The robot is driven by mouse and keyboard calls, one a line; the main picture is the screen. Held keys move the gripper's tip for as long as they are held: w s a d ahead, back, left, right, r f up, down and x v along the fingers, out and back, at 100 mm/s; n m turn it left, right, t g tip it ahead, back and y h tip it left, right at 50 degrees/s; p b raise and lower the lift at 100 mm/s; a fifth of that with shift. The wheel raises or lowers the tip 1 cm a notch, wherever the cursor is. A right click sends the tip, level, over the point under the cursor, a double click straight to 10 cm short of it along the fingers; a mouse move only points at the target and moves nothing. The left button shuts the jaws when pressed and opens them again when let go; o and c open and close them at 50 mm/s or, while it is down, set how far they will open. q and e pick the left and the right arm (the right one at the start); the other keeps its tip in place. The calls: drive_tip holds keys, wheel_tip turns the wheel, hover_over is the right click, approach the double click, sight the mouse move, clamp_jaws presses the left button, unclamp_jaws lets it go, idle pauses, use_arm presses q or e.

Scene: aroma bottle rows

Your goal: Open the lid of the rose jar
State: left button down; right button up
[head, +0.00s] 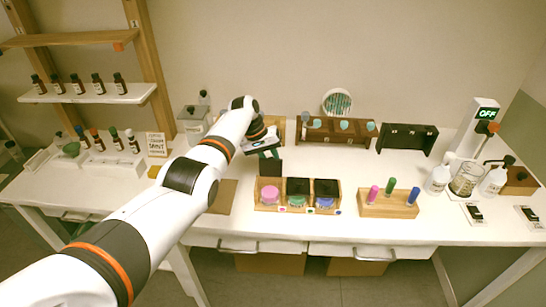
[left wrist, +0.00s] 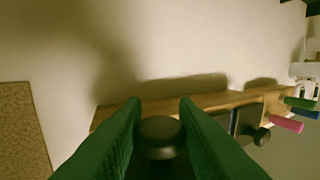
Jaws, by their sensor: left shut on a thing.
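The wooden three-jar box (head: 268,209) stands near the front middle of the table. Its left jar, with pink contents (head: 270,194), is uncovered. A black square lid (head: 271,167) stands raised behind that jar. The other two jars have black lids (head: 298,186) (head: 326,188) over them. My left gripper (head: 266,148) is above and behind the pink jar, at the raised lid. In the left wrist view its green fingers (left wrist: 160,125) close around a dark round knob (left wrist: 159,138). My right gripper is not in view.
To the right stands a wooden block (head: 388,207) with pink, green and blue sticks. Behind are a brown rack (head: 335,137) and a dark rack (head: 406,138). A brown mat (head: 222,197) lies left of the box. White bottles (head: 438,180) and a beaker stand farther right.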

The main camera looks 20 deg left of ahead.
use_arm(q)
drive_tip(key=shift+f, duration=0.1)
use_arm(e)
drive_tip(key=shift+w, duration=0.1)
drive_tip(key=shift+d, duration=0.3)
use_arm(q)
drive_tip(key=c, duration=1.2)
unclamp_jaws()
drive_tip(key=shift+w, duration=0.1)
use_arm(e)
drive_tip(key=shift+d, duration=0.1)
use_arm(q)
drive_tip(key=shift+r, duration=0.25)
drive_tip(key=v, duration=1.1)
drive_tip(key=shift+a+r+b, duration=0.15)
drive_tip(key=shift+a+b, duration=0.05)
drive_tip(key=shift+b, duration=0.2)
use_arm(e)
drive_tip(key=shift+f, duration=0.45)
